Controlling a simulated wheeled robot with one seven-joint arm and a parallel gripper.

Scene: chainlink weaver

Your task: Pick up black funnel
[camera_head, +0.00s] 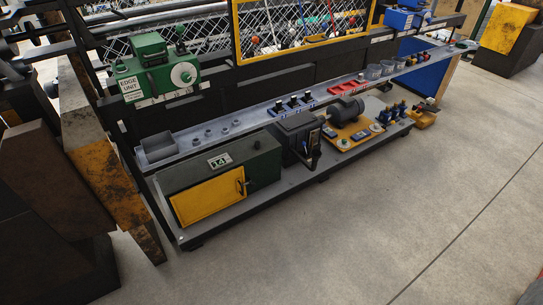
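I cannot make out a black funnel for certain. Dark shapes that I cannot name stand on the long low bench: a dark boxy machine (297,131) beside the green cabinet, and a dark motor-like cylinder (347,108) on a yellow plate (351,135). Small black pieces (294,101) sit in blue holders on the raised shelf behind; they are too small to identify. My gripper is not in view.
The green cabinet (252,160) with a yellow door (208,202) fills the bench's near end. The raised shelf (249,121) holds a grey bin (157,149), red holders (346,86) and grey cups (374,72). Rusty yellow posts (102,160) stand left. Concrete floor (400,200) in front is clear.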

